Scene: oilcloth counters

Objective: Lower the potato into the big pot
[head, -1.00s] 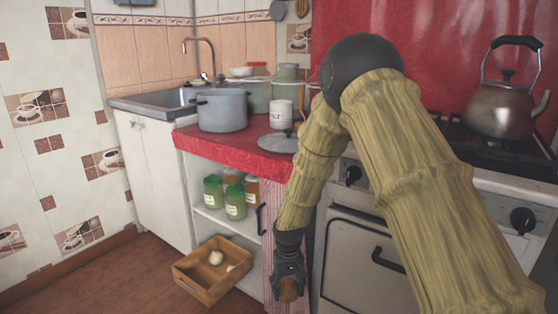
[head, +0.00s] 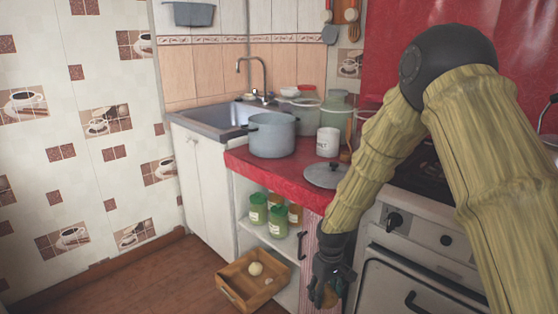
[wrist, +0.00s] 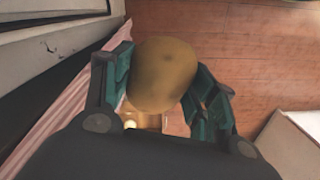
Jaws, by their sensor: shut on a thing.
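The big pot (head: 272,136) is grey and stands open on the red counter, beside the sink. My gripper (head: 328,290) hangs low in front of the counter, below and to the right of the pot. It is shut on the brown potato (head: 330,296), which is mostly hidden by the fingers in the head view. In the wrist view the potato (wrist: 163,74) sits between the two teal fingers, with the floor beneath it. The inside of the pot is mostly hidden by its wall.
A grey lid (head: 326,175) lies on the red counter (head: 290,165) near its right end. A white canister (head: 327,142) and glass jars stand behind. The stove (head: 415,240) is at right.

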